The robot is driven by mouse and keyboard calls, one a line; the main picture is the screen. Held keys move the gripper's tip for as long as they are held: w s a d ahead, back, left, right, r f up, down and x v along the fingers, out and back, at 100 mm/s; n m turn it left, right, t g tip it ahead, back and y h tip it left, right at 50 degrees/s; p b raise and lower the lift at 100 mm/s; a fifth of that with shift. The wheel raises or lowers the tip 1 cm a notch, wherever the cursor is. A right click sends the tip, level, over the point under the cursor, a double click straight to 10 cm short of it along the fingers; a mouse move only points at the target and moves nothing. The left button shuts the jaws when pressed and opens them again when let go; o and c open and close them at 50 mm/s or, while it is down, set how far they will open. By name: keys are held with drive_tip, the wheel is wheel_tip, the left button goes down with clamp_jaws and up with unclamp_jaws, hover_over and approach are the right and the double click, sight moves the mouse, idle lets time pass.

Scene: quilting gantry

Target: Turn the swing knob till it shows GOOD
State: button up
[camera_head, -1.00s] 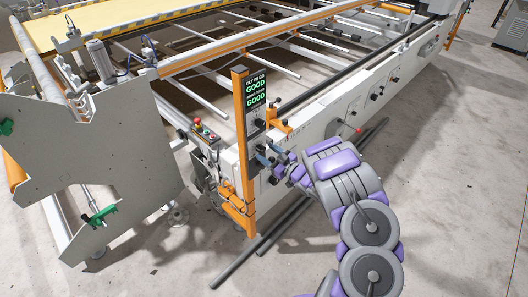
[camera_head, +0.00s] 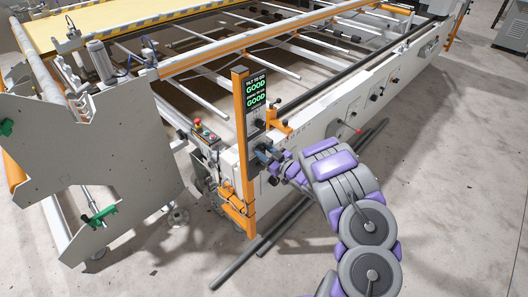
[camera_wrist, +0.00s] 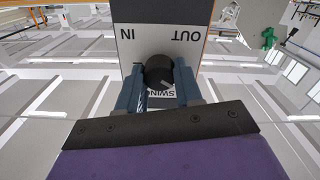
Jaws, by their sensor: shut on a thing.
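The swing knob (camera_wrist: 159,72) is a black round knob on a white plate (camera_wrist: 150,42) marked IN, OUT and SWING, which appears upside down in the wrist view. My gripper (camera_wrist: 159,88) has its two blue fingers on either side of the knob and is shut on it. The fingers partly hide the SWING label. In the head view my gripper (camera_head: 267,157) is at the orange post's panel, and the knob is hidden there. The display (camera_head: 256,94) above it shows GOOD in green on both lines, the upper one reading TILT TO GO; the lower small heading is hard to read.
The orange post (camera_head: 241,150) stands at the near corner of the white gantry rail (camera_head: 335,120). A control box with a red button (camera_head: 198,123) is to its left. Dark bars (camera_head: 275,240) lie on the floor below. Open floor (camera_head: 450,180) lies to the right.

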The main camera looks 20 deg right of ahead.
drive_tip(key=shift+c, duration=1.2)
drive_tip(key=shift+b, duration=0.35)
drive_tip(key=shift+n, duration=0.3)
drive_tip(key=o, duration=1)
drive_tip(key=shift+o, duration=0.2)
drive_tip(key=v, duration=1.7)
drive_tip(key=shift+s+d+p, duration=0.15)
drive_tip(key=shift+d+p, duration=0.05)
drive_tip(key=shift+p, duration=0.25)
